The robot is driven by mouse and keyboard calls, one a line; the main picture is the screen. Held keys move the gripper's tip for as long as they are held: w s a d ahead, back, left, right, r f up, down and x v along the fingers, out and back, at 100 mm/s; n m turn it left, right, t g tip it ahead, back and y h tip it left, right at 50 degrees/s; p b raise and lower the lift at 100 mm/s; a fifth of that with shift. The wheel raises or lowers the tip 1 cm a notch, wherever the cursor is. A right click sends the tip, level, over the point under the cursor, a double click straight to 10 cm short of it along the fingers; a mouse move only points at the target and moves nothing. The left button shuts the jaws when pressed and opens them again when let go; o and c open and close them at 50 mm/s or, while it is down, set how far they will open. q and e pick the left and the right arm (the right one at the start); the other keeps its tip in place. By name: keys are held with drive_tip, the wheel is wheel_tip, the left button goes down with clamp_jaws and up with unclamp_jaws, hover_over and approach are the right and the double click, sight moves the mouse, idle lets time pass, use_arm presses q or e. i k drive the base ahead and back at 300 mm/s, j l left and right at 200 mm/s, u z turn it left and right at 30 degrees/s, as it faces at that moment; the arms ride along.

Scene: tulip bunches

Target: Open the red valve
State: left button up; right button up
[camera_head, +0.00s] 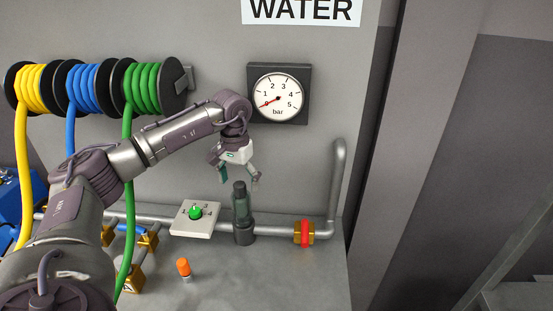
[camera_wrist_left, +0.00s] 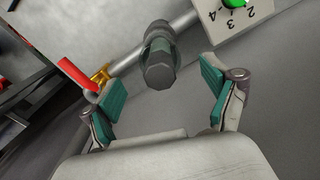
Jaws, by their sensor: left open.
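The red valve (camera_head: 305,233) sits on the grey pipe at the right, a red handle on a brass body. In the left wrist view its red handle (camera_wrist_left: 76,74) and brass body show at the upper left, partly behind a finger. My left gripper (camera_head: 239,179) is open and empty, pointing down above the pipe, up and to the left of the valve. In the left wrist view its teal finger pads (camera_wrist_left: 160,92) are spread wide, with a dark cylinder beyond them. My right gripper is not in view.
A dark cylindrical fitting (camera_head: 241,205) stands upright on the pipe just below my left gripper. A white dial plate (camera_head: 181,222) with a green knob is left of it. An orange-capped item (camera_head: 183,267) stands in front. A pressure gauge (camera_head: 278,93) and hose reels hang behind.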

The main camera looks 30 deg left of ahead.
sight(305, 234)
drive_tip(key=k+l, duration=1.1)
drive_tip(key=k, duration=0.2)
